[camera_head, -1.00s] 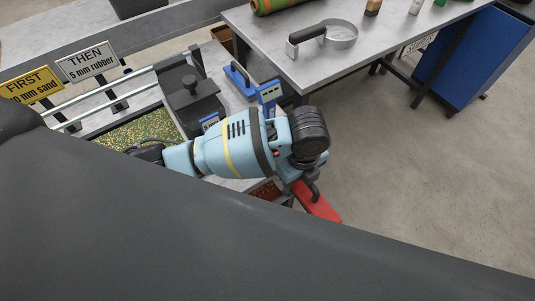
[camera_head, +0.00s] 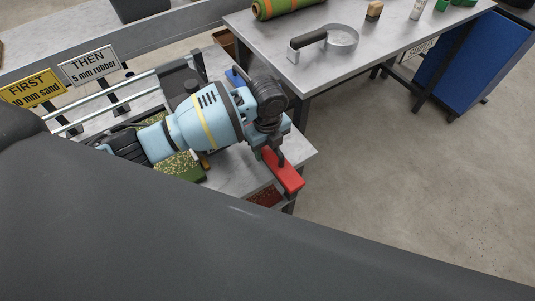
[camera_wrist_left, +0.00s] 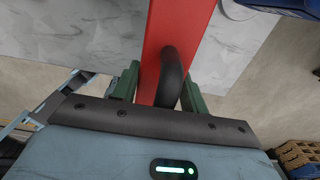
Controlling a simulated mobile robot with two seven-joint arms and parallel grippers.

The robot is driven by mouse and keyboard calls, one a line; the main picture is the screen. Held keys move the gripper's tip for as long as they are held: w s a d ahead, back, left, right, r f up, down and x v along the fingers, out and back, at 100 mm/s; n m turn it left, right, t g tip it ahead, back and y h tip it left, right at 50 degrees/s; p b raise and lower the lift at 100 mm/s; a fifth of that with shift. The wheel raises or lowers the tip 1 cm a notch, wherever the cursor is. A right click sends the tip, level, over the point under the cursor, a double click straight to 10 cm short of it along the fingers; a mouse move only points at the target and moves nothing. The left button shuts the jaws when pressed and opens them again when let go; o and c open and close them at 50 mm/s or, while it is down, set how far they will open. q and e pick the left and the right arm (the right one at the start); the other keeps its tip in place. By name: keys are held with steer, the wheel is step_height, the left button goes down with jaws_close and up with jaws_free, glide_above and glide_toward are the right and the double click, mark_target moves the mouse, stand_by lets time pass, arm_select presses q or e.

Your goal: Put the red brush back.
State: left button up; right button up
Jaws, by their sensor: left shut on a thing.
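The red brush (camera_head: 286,172) is a long red block with a dark curved handle. My left gripper (camera_head: 273,152) is shut on it by the handle and holds it over the right end of the work table. In the left wrist view, the red brush (camera_wrist_left: 177,45) stretches away from the camera. Its black handle (camera_wrist_left: 171,78) lies between the green fingers of my left gripper (camera_wrist_left: 165,85). The brush's underside is hidden, and I cannot tell whether it touches anything. My right gripper is not in view.
The work table (camera_head: 245,170) carries a green-speckled turf tray (camera_head: 178,168), rails, and a red-brown granule tray (camera_head: 265,196). FIRST (camera_head: 32,88) and THEN (camera_head: 90,65) signs stand at left.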

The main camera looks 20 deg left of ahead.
mark_target(267, 156)
arm_select(q)
step_height(267, 156, down, 3)
steer(key=shift+f, duration=0.2)
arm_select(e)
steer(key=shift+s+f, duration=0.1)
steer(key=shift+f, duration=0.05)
arm_select(q)
steer(key=shift+f, duration=0.25)
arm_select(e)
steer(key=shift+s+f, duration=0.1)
arm_select(q)
steer(key=o, duration=1.1)
steer(key=shift+c, duration=0.2)
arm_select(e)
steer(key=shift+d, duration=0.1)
arm_select(q)
steer(key=shift+r, duration=0.6)
step_height(267, 156, up, 10)
steer(key=shift+r+p, duration=0.1)
steer(key=shift+p, duration=0.4)
steer(key=shift+r, duration=0.55)
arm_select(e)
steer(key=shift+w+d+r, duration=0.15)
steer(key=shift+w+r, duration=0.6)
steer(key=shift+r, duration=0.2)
